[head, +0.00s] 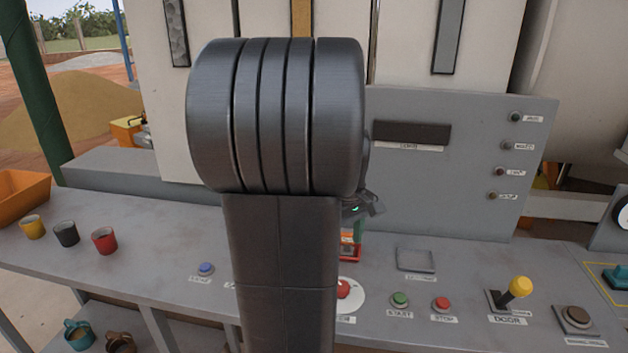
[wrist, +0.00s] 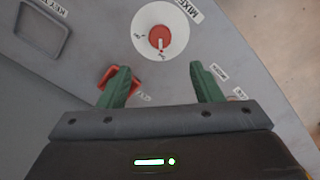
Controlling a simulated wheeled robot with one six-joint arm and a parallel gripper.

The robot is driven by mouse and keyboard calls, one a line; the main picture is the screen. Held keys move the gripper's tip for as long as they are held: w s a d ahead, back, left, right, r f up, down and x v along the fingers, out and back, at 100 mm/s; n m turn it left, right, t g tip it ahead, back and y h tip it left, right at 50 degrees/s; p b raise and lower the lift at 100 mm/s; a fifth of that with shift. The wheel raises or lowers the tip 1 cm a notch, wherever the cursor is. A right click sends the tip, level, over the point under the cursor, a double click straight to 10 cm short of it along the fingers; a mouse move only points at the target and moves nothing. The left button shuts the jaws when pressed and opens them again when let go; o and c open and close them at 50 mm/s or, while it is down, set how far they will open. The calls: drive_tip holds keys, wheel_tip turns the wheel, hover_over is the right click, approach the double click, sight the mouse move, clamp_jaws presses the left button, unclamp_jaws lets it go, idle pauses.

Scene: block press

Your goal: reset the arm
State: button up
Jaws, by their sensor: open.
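My gripper (wrist: 160,78) has two green fingers spread apart with nothing between them in the wrist view. It hangs over the grey control panel, just short of a red rotary knob (wrist: 160,38) on a white disc. A red square-framed part (wrist: 110,75) shows partly behind the left finger. In the head view my black arm fills the middle and hides most of the gripper. The red knob also shows there (head: 344,288), partly covered by my arm.
The panel holds a blue button (head: 205,268), a green button (head: 400,299), a red button (head: 442,303) and a yellow-topped lever (head: 518,287). Yellow, black and red cups (head: 105,240) stand at the left. An upright grey panel (head: 450,190) rises behind.

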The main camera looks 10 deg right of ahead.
wheel_tip(320, 180, down, 13)
drive_tip(key=shift+b, duration=0.35)
drive_tip(key=shift+r, duration=0.15)
